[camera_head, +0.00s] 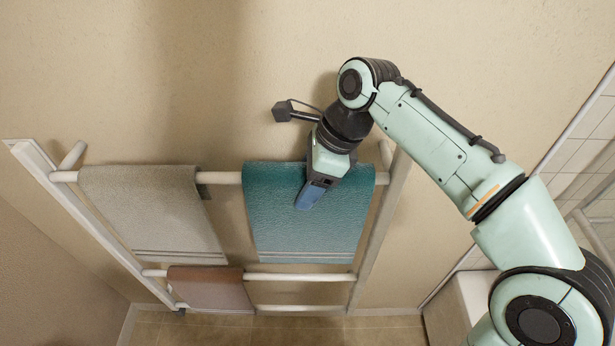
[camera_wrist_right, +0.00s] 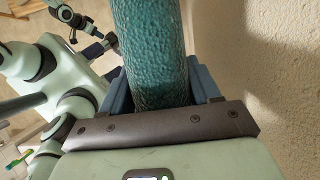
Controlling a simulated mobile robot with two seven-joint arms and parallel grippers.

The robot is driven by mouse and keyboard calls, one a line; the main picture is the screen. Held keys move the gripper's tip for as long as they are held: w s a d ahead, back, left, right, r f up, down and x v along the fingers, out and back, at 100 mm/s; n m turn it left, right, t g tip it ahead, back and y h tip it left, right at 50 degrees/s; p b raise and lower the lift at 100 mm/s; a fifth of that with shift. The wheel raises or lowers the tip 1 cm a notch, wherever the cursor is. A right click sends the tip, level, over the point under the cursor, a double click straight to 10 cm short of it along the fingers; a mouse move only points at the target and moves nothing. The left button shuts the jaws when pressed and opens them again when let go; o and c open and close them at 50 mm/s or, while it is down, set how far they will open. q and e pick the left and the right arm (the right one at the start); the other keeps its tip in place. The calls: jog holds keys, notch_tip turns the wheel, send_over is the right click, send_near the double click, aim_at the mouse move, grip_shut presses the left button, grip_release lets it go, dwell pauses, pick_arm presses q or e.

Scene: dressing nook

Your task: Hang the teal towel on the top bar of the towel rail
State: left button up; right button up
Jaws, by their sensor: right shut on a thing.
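The teal towel (camera_head: 280,215) lies over the right part of the top bar (camera_head: 225,178) of the towel rail, its front part hanging down in front of the rail. My right gripper (camera_head: 310,195) is at the bar's height and shut on the towel. In the right wrist view the towel (camera_wrist_right: 150,50) rises as a thick rounded fold between the blue fingers. The towel's back side is hidden. My left gripper (camera_wrist_right: 100,47) seems to show small in the right wrist view; its jaws are too small to read.
A beige towel (camera_head: 150,210) hangs on the left part of the top bar. A brown-pink towel (camera_head: 208,290) hangs on a lower bar (camera_head: 300,277). The wall (camera_head: 230,80) is close behind the rail. A white block (camera_head: 470,300) stands at lower right.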

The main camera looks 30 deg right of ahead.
jog(key=shift+f, duration=0.15)
jog(key=o, duration=1.6)
jog(key=shift+c, duration=0.2)
jog(key=p+v, duration=0.4)
jog(key=v, duration=0.8)
jog(key=shift+d+r, duration=0.1)
jog(key=shift+r, duration=0.15)
jog(key=shift+s+d+r, duration=0.15)
jog(key=shift+r, duration=0.25)
pick_arm(q)
jog(key=w+r, duration=0.2)
jog(key=r, duration=0.3)
jog(key=shift+w, duration=0.4)
